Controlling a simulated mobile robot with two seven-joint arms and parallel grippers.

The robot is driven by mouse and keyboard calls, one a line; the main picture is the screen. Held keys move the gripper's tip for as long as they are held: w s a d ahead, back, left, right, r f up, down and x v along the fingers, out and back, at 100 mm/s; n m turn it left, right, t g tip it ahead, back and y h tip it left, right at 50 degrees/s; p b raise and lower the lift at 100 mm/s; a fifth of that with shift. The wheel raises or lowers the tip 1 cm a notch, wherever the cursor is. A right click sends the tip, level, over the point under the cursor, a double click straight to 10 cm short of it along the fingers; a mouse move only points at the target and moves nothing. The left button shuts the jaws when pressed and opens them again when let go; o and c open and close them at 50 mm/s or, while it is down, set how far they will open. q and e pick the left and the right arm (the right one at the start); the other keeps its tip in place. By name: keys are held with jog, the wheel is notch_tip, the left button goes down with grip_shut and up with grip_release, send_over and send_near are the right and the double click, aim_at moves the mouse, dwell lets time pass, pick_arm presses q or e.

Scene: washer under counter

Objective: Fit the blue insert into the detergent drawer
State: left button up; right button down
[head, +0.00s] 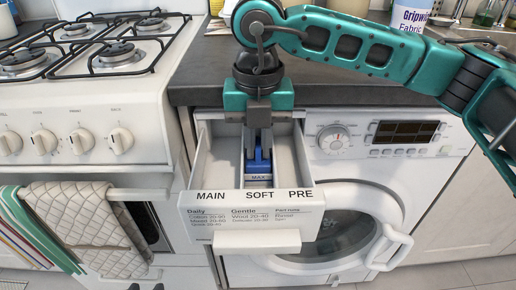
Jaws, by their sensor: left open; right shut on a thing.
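The white detergent drawer (197,205) is pulled open from the washer. Its front edge reads MAIN, SOFT and PRE. The blue insert (259,171), marked MAX, is inside the drawer, in the middle compartment above the word SOFT. My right gripper (259,152) points down into the drawer from above and is shut on the blue insert. The fingers hide part of the insert's top. Whether the insert rests on the compartment floor I cannot tell. My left gripper is not in view.
The washer (400,180) stands under the dark counter (200,85), its round door below the drawer. A stove (70,110) with a hanging towel is at left. The space before the drawer is clear.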

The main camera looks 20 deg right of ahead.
aim_at(258, 142)
jog(key=shift+f, duration=0.4)
pick_arm(q)
jog(key=shift+w+r, duration=0.15)
pick_arm(e)
jog(key=shift+f, duration=0.1)
jog(key=c, duration=1.4)
grip_release()
pick_arm(q)
jog(key=a+r+p, duration=0.1)
jog(key=p, duration=0.2)
jog(key=shift+s, duration=0.3)
pick_arm(e)
notch_tip(258, 142, up, 12)
jog(key=shift+r, duration=0.2)
